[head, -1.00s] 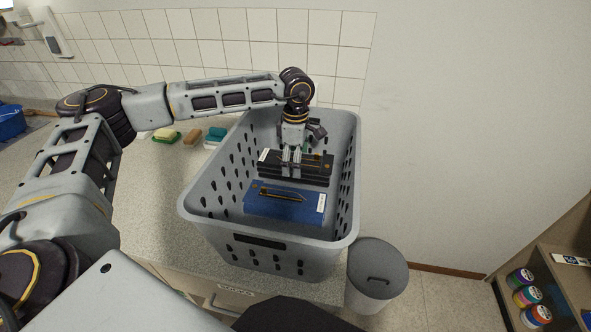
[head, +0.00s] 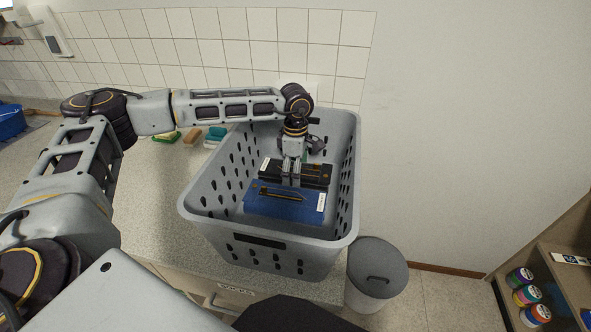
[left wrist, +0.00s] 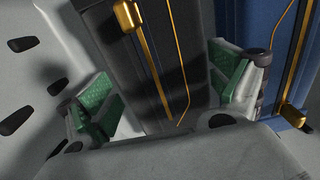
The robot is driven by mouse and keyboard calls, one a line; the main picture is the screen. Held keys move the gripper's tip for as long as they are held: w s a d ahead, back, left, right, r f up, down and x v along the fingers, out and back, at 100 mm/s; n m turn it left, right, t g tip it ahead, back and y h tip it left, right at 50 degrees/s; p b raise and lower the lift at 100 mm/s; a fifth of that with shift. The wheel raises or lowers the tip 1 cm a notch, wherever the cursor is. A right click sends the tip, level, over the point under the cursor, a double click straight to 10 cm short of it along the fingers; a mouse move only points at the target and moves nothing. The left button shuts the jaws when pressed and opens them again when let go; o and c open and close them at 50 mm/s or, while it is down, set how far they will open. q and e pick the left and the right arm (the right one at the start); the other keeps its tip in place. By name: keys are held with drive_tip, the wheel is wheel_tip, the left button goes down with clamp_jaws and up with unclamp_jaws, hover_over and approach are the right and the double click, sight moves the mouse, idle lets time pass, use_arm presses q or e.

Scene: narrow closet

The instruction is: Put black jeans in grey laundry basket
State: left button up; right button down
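The folded black jeans (head: 316,171), with a gold zip and a white label, lie inside the grey laundry basket (head: 272,246). They also show in the left wrist view (left wrist: 137,75). The folded blue jeans (head: 310,204) lie in front of them in the same basket. My left gripper (head: 291,183) reaches down into the basket over the black jeans. In the left wrist view its green-padded fingers (left wrist: 165,92) stand wide apart, one on each side of the black jeans. Whether the pads touch the cloth is unclear. My right gripper is not in view.
The basket stands on a speckled counter (head: 165,205) against a tiled wall. Soaps and sponges (head: 192,136) lie behind it to the left. A grey lidded bin (head: 376,275) stands at lower right, and a shelf with jars (head: 527,296) is farther right.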

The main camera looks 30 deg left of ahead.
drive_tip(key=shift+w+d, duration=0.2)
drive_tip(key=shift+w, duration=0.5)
use_arm(q)
drive_tip(key=shift+r, duration=0.15)
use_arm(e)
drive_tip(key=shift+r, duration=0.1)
use_arm(q)
drive_tip(key=shift+r, duration=0.4)
wheel_tip(320, 180, up, 4)
drive_tip(key=shift+r, duration=0.25)
wheel_tip(320, 180, up, 7)
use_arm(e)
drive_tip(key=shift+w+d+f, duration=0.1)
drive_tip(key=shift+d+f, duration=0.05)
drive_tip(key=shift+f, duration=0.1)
use_arm(q)
drive_tip(key=shift+f, duration=0.1)
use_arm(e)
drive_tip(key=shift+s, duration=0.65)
